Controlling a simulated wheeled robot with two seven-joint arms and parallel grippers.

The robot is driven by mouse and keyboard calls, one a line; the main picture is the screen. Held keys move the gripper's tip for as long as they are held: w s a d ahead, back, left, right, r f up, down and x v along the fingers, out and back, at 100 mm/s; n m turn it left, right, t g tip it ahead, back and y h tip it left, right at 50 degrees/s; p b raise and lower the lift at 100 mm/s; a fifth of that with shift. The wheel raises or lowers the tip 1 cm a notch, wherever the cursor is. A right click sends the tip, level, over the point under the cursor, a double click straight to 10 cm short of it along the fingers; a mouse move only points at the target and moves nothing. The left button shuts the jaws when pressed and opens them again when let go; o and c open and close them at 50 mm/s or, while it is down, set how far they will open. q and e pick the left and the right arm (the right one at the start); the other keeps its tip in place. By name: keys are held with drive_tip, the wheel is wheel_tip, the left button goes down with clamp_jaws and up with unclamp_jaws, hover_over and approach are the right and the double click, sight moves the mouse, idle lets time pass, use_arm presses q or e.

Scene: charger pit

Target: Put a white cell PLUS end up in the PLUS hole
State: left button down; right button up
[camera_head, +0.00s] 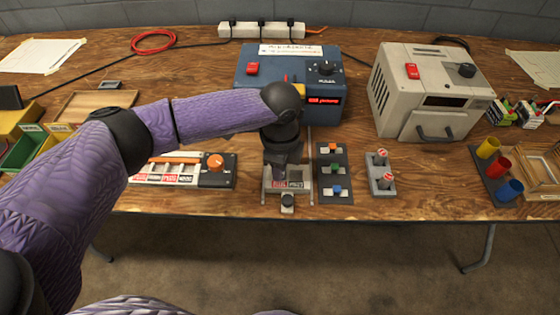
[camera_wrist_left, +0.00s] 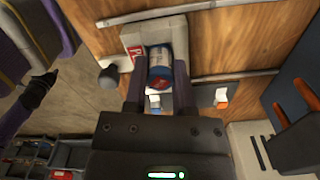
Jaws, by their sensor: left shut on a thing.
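My left gripper (camera_head: 281,160) reaches down over a small grey block (camera_head: 268,186) at the table's front edge. The block has a red label, a dark label and a black knob in front. In the left wrist view, my left gripper (camera_wrist_left: 158,82) is shut on a cell (camera_wrist_left: 160,70) with blue, white and red parts. The cell stands between the fingers, right over or in the block, which shows there too (camera_wrist_left: 134,36). I cannot tell how deep it sits. The PLUS hole and the cell's lower end are hidden.
A blue charger (camera_head: 262,85) stands behind the block. A panel with an orange knob (camera_head: 206,181) lies to the left.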

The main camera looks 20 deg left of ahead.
drive_tip(key=shift+d, duration=0.15)
drive_tip(key=shift+s+d, duration=0.25)
drive_tip(key=shift+s, duration=0.2)
drive_tip(key=shift+s+r, duration=0.1)
use_arm(q)
drive_tip(key=shift+f, duration=0.1)
use_arm(e)
drive_tip(key=shift+a, duration=0.15)
